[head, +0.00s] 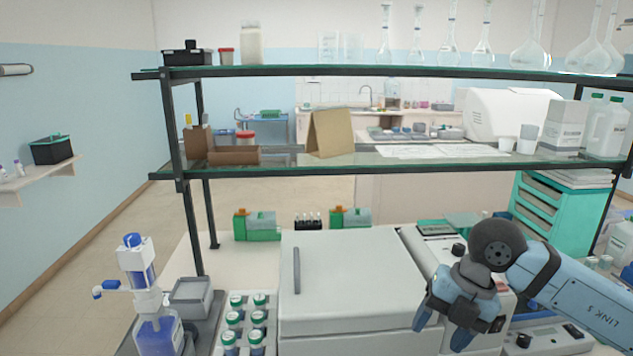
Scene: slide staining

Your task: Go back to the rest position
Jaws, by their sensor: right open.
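My right gripper (441,335) hangs at the lower right, at the end of my blue right arm, with its fingers pointing down and apart. It is open and nothing shows between its fingers. It is in front of a white benchtop device (433,247) and beside the right side of a large white box-shaped instrument (352,278). My left gripper is not in the picture.
A two-level glass shelf (330,168) on dark posts spans the bench behind. A bottle-top dispenser (158,335), a grey tray (192,297) and several green-capped tubes (235,318) stand at the lower left. A teal drawer cabinet (548,212) stands at the right.

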